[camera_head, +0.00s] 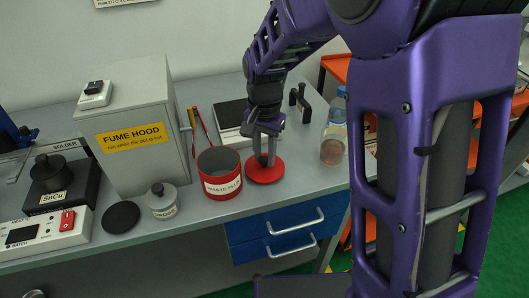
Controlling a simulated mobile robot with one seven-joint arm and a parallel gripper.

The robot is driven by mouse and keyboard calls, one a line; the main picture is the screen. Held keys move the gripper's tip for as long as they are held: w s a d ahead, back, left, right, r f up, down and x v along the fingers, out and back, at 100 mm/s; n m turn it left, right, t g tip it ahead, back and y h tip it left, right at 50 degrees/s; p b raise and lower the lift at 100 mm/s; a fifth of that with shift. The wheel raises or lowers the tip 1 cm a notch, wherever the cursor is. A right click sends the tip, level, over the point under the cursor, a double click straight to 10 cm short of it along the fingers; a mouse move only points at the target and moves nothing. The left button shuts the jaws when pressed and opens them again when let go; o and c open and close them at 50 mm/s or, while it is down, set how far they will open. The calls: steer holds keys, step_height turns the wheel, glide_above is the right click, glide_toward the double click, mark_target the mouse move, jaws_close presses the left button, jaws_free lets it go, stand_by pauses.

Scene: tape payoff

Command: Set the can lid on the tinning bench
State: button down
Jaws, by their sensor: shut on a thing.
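The can lid is a flat red disc (257,177) just right of the red can marked WASTE FLUX (222,187), whose top is open. My gripper (267,160) points down over the lid and is shut on it, at its middle. The lid is at or just above the grey top of the tinning bench (196,214), near the front edge. I cannot tell whether it touches the bench. The lid looks about level, and the fingers hide part of its middle.
Left stand the fume hood box (135,160), a small lidded pot (161,203), a black disc (121,217) and a solder pot (50,180). A bottle (334,140) stands right of the lid, a black-topped device (231,120) behind. Blue drawers (275,235) are below.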

steer(key=shift+f, duration=0.25)
stand_by(0.4)
steer(key=c, duration=0.5)
jaws_free()
steer(key=shift+c, duration=0.2)
steer(key=shift+o, duration=0.2)
steer(key=o, duration=0.5)
steer(key=shift+r+p, duration=2.8)
steer(key=shift+r, duration=0.7)
